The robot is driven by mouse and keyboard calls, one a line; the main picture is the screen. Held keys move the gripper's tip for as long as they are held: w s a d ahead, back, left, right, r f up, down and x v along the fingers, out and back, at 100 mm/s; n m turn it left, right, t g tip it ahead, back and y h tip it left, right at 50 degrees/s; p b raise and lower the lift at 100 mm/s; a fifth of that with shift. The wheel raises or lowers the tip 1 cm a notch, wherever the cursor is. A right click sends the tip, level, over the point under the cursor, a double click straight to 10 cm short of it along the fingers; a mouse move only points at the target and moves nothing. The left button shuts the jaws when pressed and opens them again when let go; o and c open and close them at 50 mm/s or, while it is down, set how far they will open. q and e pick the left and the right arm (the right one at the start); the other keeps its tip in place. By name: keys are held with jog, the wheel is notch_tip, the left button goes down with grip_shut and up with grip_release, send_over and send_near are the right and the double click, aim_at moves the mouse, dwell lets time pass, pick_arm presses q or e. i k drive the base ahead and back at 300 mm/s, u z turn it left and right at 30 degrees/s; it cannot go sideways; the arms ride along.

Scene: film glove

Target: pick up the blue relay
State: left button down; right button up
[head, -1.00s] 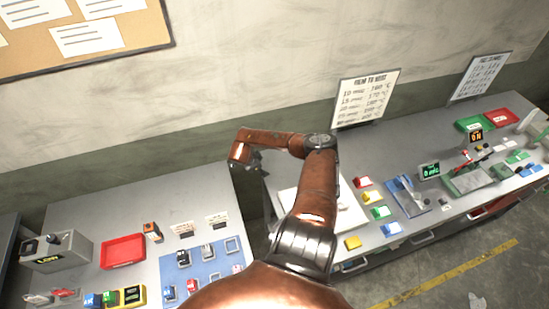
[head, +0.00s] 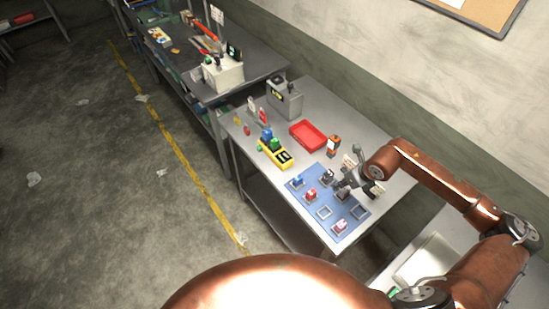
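A small blue relay (head: 297,182) stands at the left corner of a blue mat (head: 308,211) on the grey table. My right gripper (head: 343,187) is over the right part of the mat, to the right of the blue relay and apart from it. Its fingers are small and dark here, and I cannot tell whether they are open or shut. My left gripper is out of view. A red relay (head: 311,195), a dark relay (head: 327,177) and a pinkish-white one (head: 341,227) are also on the mat. Another blue block (head: 266,134) is at the yellow-and-black holder (head: 284,158).
A grey box (head: 285,100) is at the table's back left. Small cards stand near my gripper. Another cluttered bench (head: 258,60) lies beyond. The floor at left is mostly open.

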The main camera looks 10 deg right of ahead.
aim_at(266, 135)
jog(key=z, duration=0.15)
jog(key=k, duration=0.35)
jog(key=u, duration=0.9)
jog(key=i, duration=1.4)
jog(key=z, duration=0.55)
